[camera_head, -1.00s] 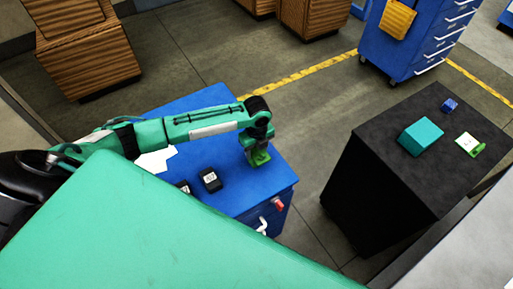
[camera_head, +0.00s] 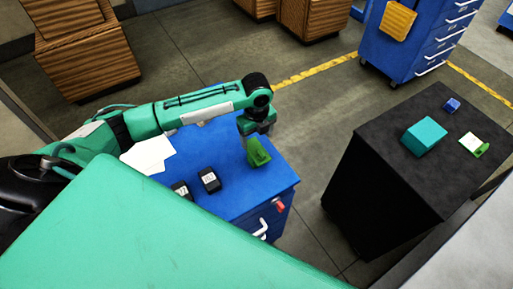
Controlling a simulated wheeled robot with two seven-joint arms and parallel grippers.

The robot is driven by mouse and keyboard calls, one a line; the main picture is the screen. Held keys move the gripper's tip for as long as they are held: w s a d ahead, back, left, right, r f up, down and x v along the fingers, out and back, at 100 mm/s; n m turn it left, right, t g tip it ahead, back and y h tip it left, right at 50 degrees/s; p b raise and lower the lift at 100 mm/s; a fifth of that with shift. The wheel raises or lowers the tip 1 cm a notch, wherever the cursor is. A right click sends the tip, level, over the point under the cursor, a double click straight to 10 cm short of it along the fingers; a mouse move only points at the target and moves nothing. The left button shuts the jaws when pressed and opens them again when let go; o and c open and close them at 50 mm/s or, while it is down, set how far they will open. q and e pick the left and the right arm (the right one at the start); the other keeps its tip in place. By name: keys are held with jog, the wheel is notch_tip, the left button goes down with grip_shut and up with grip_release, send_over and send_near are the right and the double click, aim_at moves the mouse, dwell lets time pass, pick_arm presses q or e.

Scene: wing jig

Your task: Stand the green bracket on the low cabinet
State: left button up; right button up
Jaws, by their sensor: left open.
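The green bracket (camera_head: 259,153) is at the right part of the blue low cabinet's top (camera_head: 236,189), an L-shaped piece with one part upright. My left gripper (camera_head: 256,133) is open, pointing down just above and behind the bracket. Its fingertips are small and partly hidden, so I cannot tell whether they still touch the bracket. The bracket appears to rest on the blue top. My right gripper is not in view.
Two black labelled blocks (camera_head: 209,180) and white sheets (camera_head: 148,154) lie on the blue cabinet. A black cabinet (camera_head: 385,150) at right carries a teal box (camera_head: 425,136), a small blue block (camera_head: 452,105) and a white-and-green piece (camera_head: 473,144). Floor lies between the cabinets.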

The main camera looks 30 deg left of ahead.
pick_arm(q)
jog(key=shift+r+b, duration=0.5)
jog(key=shift+r, duration=2)
jog(key=shift+f, duration=0.1)
